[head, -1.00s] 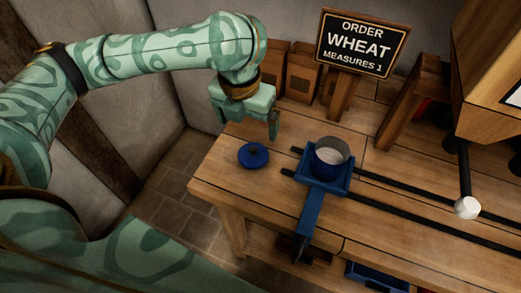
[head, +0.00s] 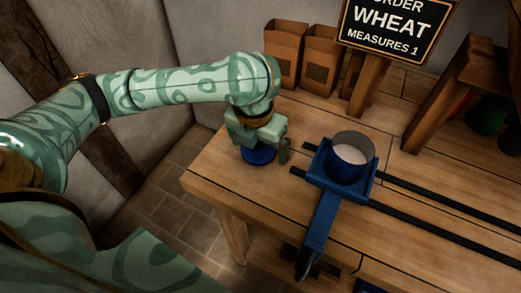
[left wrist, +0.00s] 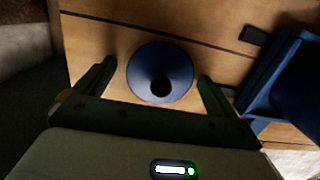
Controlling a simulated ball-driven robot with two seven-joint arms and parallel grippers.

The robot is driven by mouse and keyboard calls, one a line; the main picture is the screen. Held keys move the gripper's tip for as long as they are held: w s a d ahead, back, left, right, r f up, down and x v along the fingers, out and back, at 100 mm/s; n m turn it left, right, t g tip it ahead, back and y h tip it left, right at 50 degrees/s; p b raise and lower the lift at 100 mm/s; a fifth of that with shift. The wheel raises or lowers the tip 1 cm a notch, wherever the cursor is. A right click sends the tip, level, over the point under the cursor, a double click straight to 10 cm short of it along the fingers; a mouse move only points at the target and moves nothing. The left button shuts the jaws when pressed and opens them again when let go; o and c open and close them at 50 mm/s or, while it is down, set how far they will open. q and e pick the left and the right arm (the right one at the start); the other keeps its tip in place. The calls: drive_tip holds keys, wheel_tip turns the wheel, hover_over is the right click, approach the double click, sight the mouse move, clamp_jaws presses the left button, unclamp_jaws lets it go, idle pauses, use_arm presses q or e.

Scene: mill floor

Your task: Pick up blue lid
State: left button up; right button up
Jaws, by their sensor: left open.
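The blue lid (head: 259,156), round with a dark knob, lies on the wooden table near its left end. In the left wrist view the lid (left wrist: 160,72) lies between the two spread fingers, with a gap on each side. My left gripper (head: 266,152) is open and empty right above the lid and hides part of it in the head view; its fingers also show in the left wrist view (left wrist: 155,85). My right gripper is not in view.
A blue tray (head: 317,165) holding a blue pot (head: 350,157) with pale contents stands just right of my gripper, on dark rails (head: 440,208). Paper bags (head: 286,52) and the WHEAT sign (head: 388,24) stand behind. The tabletop's left edge is close by.

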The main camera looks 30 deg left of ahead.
use_arm(q)
drive_tip(key=shift+r, duration=0.1)
drive_tip(key=c, duration=1)
drive_tip(key=shift+c, duration=0.2)
drive_tip(key=shift+r, duration=0.1)
